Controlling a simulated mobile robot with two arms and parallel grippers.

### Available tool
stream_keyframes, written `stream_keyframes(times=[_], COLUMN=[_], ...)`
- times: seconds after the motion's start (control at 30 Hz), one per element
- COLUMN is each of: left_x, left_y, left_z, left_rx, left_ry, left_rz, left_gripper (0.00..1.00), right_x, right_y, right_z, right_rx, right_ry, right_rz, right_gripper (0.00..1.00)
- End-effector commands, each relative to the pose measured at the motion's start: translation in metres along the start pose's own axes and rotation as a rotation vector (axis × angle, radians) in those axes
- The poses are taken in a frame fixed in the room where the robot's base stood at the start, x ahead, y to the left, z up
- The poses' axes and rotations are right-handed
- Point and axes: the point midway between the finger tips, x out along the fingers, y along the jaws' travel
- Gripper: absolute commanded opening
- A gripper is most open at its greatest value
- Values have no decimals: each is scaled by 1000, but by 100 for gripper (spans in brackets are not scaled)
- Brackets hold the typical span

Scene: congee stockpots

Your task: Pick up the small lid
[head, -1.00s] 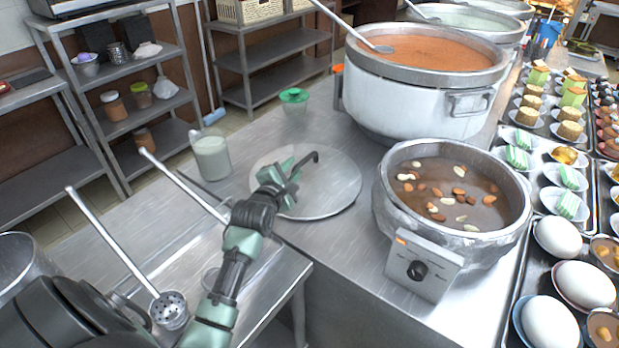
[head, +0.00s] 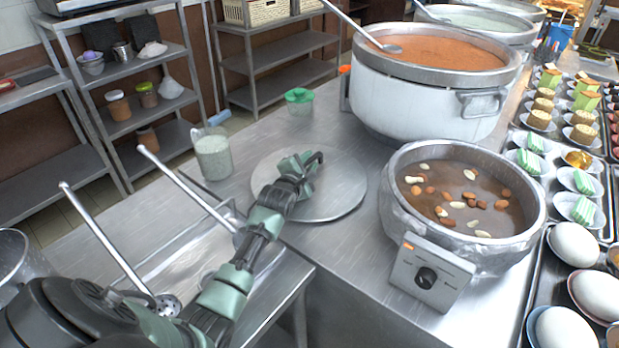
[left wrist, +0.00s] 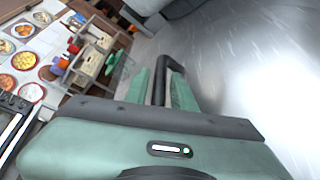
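The small lid (head: 338,200) is a round, flat metal disc with a dark bent handle (head: 318,158). It lies on the steel counter, left of the small pot (head: 412,220) of brown congee with nuts. My left gripper (head: 304,166) is over the lid at its handle. In the left wrist view the black handle (left wrist: 175,63) runs between the two close green fingers (left wrist: 160,90), which appear closed on it. The lid's shiny surface (left wrist: 245,65) fills the right of that view. The fingers and arm hide part of the lid. My right gripper is not in view.
A large pot (head: 400,102) of orange congee stands behind. A glass jar (head: 213,155) and a green-lidded cup (head: 299,103) stand left of and behind the lid. Two long-handled ladles (head: 105,238) lie front left. Trays of food line the right.

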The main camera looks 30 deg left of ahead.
Motion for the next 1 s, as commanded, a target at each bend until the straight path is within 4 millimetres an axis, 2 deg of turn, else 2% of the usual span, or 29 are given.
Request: stream_keyframes(times=[0.23, 0.3, 0.33, 1.0], left_x=[2, 2, 2, 1], left_y=[0, 0, 0, -1], left_z=[0, 0, 0, 0], left_rx=[0, 0, 0, 0], left_ry=[0, 0, 0, 0], left_rz=[0, 0, 0, -1], left_gripper=[25, 6, 0, 0], right_x=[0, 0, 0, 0], right_y=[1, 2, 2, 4], right_z=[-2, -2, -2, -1], right_rx=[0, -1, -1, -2], right_ry=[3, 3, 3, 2], right_rz=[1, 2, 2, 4], right_gripper=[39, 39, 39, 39])
